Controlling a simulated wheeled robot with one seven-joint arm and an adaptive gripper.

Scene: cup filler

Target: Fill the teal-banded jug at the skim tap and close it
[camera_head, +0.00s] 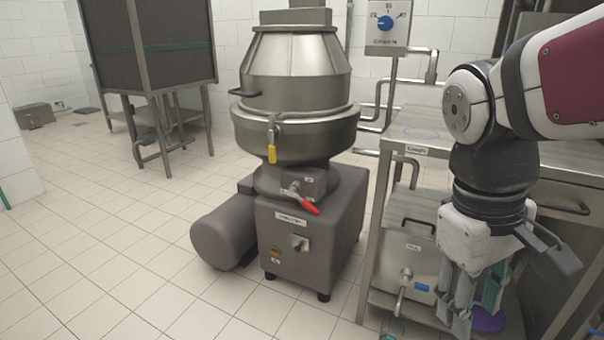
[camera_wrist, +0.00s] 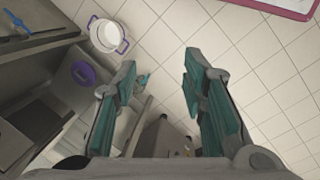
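My gripper (camera_head: 472,300) hangs pointing down at the lower right, in front of the steel shelf unit. In the wrist view its teal-padded fingers (camera_wrist: 163,95) stand wide apart with nothing held between them. A large steel separator (camera_head: 293,110) stands in the middle, with a yellow-handled tap (camera_head: 272,148) on its bowl and a red-handled tap (camera_head: 303,198) lower down. A steel tank (camera_head: 403,255) on the lower shelf has a blue-handled tap (camera_head: 408,280). I cannot read which tap is marked skim. No teal-banded jug can be made out.
A white pot with purple handles (camera_wrist: 108,36) stands at the upper left of the wrist view. A purple disc (camera_wrist: 83,72) is near it. A dial panel (camera_head: 388,22) is on the back wall. The tiled floor (camera_head: 110,240) at left is clear.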

